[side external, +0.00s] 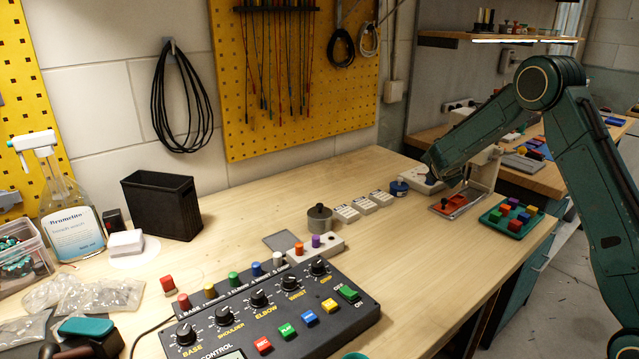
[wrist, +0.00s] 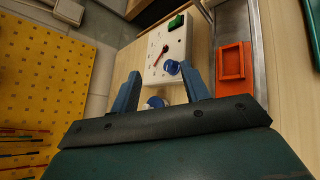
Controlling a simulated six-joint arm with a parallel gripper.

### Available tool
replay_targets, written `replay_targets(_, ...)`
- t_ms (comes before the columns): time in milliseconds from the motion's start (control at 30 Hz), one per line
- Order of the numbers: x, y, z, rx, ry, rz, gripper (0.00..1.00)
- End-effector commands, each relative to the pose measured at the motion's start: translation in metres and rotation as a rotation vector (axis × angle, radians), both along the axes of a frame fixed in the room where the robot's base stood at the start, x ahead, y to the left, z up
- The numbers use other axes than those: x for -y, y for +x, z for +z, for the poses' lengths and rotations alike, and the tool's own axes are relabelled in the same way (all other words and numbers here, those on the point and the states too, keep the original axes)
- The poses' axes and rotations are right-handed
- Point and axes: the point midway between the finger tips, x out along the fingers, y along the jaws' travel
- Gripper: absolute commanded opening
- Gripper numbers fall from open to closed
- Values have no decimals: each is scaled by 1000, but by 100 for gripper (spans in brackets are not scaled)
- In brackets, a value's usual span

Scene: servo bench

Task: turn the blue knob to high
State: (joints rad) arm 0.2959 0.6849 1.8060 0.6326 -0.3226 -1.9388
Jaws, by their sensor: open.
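The knob's pointer and scale are too small to read. My gripper (wrist: 159,69) is open, its two blue fingers apart. In the picture the blue knob lies between the fingertips, closer to the right one; I cannot tell how far beyond them it is. In the side view my gripper's end is down over the panel (side external: 420,181), hiding part of it, and I cannot make out the knob there.
The panel also has a red-handled knob (wrist: 164,50) and a green switch (wrist: 176,22). A blue round container (side external: 399,188) stands just left of it. An orange tray (wrist: 231,76) lies to the right, and a green tray of coloured blocks (side external: 496,226) beyond.

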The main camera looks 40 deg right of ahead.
Motion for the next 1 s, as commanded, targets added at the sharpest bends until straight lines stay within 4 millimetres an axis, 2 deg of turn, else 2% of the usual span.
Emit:
replay_targets(300, -18, -26, -10, -268, -239, 292, 46)
replay_targets(500, -29, -40, -13, -384, -367, 421, 46)
replay_targets(1000, -33, -44, -15, -434, -429, 477, 46)
